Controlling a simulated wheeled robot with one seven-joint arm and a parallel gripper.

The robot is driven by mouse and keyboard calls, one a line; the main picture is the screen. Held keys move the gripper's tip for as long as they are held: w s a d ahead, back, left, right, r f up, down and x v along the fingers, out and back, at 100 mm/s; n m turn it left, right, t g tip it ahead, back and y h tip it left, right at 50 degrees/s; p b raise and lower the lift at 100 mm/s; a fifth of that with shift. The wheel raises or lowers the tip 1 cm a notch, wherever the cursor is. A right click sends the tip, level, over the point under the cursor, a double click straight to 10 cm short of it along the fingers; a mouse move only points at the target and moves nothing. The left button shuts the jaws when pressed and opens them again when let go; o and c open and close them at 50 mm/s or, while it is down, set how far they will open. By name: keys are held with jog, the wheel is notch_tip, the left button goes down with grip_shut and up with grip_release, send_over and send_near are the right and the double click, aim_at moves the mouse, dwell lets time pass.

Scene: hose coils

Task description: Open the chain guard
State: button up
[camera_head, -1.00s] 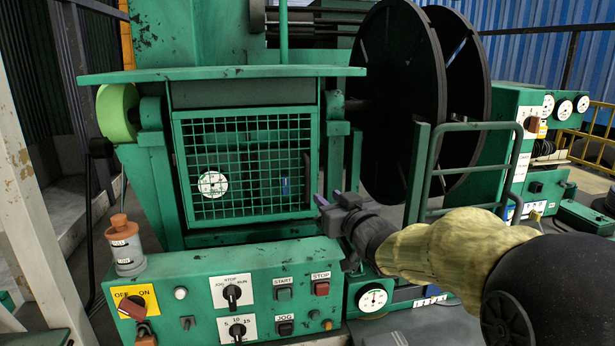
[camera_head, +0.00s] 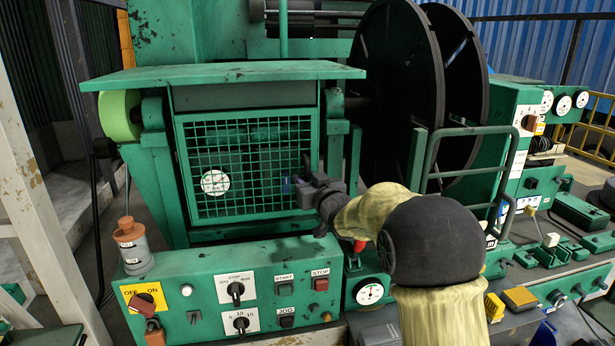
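The chain guard (camera_head: 250,214) is a green framed mesh panel in the middle of the machine front. It looks closed, its frame in the opening under the green top plate. A dark upright bar (camera_head: 306,162), perhaps its handle, shows near the mesh's right edge. My gripper (camera_head: 300,182) is at the guard's lower right, by the lower end of this bar. The fingers are small and dark against the mesh. I cannot tell whether they touch the bar or how far apart they are.
A control panel (camera_head: 205,290) with knobs, buttons and a padlock juts out below the guard. A green tube rail (camera_head: 518,165) and large black reel discs (camera_head: 400,95) stand to the right, close to my arm. A green top plate (camera_head: 225,74) overhangs the guard.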

grip_shut()
jog(key=shift+d, duration=0.15)
